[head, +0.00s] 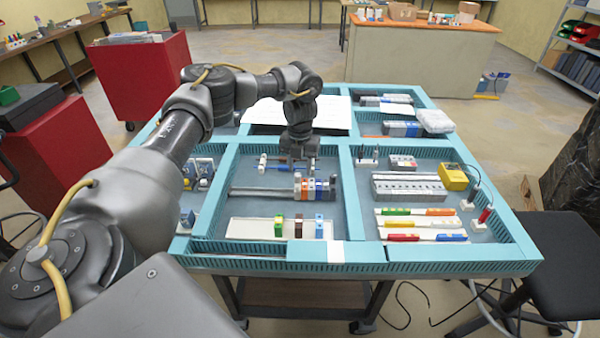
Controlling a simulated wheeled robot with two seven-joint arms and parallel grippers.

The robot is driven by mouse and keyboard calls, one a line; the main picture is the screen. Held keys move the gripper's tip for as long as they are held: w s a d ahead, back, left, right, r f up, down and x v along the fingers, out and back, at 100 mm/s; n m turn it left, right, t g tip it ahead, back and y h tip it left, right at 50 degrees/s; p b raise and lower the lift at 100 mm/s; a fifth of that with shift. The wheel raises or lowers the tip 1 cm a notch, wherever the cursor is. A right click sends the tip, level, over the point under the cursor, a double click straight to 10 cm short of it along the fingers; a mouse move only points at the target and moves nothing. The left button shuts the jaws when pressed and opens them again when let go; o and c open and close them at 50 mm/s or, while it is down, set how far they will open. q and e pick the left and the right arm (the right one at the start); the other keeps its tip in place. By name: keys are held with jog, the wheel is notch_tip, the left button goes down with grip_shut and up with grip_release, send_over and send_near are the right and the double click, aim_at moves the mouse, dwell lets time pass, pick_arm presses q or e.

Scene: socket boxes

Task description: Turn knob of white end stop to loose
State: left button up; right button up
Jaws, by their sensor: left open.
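My left gripper (299,166) points down over the middle compartment of the teal-framed table, open, just behind a grey rail (258,191). On the rail's right part sits a row of small modules: orange (309,189), blue and whitish ones. A narrow whitish piece (297,186) at the left end of that row may be the white end stop. Its knob is too small to make out, and so is its setting. The fingertips appear above and behind this row; I cannot tell whether they touch anything. My right gripper is not in view.
A white tray (250,229) in front of the rail holds green, brown and blue-white modules. A small white piece (262,162) and a blue tool lie left of the gripper. Teal walls bound the compartment. A yellow box (453,177) and colored strips fill the right compartment.

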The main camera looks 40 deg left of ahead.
aim_at(298, 178)
pick_arm(q)
jog(key=shift+s+a+f, duration=0.1)
jog(key=shift+s+f, duration=0.1)
jog(key=shift+f, duration=0.3)
jog(key=shift+s+f, duration=0.15)
jog(key=shift+s, duration=0.15)
jog(key=shift+s+f, duration=0.15)
jog(key=shift+w+f, duration=0.3)
jog(key=shift+f, duration=0.05)
jog(key=shift+s+r, duration=0.15)
jog(key=c, duration=0.5)
grip_shut()
jog(key=shift+p, duration=0.3)
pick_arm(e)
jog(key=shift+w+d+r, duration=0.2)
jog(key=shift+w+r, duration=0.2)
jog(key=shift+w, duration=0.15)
